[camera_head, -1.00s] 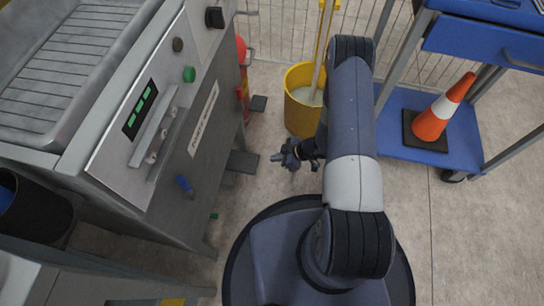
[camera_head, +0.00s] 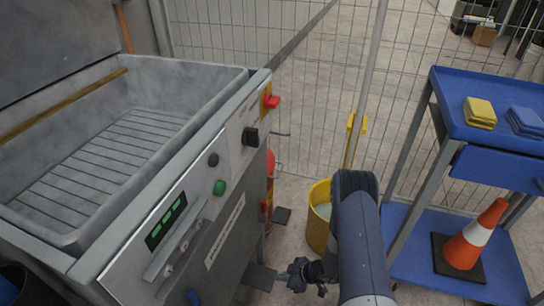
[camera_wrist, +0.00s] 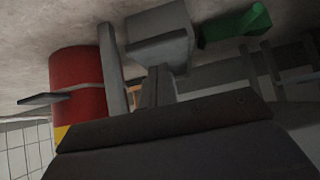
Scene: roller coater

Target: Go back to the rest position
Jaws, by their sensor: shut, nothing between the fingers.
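My gripper (camera_head: 284,275) shows small at the bottom middle of the head view, beside the lower front of the grey machine (camera_head: 236,205). Its fingers are shut with nothing visible between them. My arm reaches in from the bottom right of the gripper and bends at a dark joint. The machine's front panel carries a green display, a green button (camera_head: 219,188) and a red switch (camera_head: 271,101). In the wrist view a large dark shape fills the bottom, and whether it is part of my gripper is unclear.
A yellow bucket (camera_head: 317,238) stands close behind my arm. A blue cart (camera_head: 408,262) with an orange cone (camera_head: 474,236) is at the right. A wire fence (camera_head: 308,100) closes the back. A red cylinder (camera_wrist: 80,88) and a green object (camera_wrist: 236,25) show in the wrist view.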

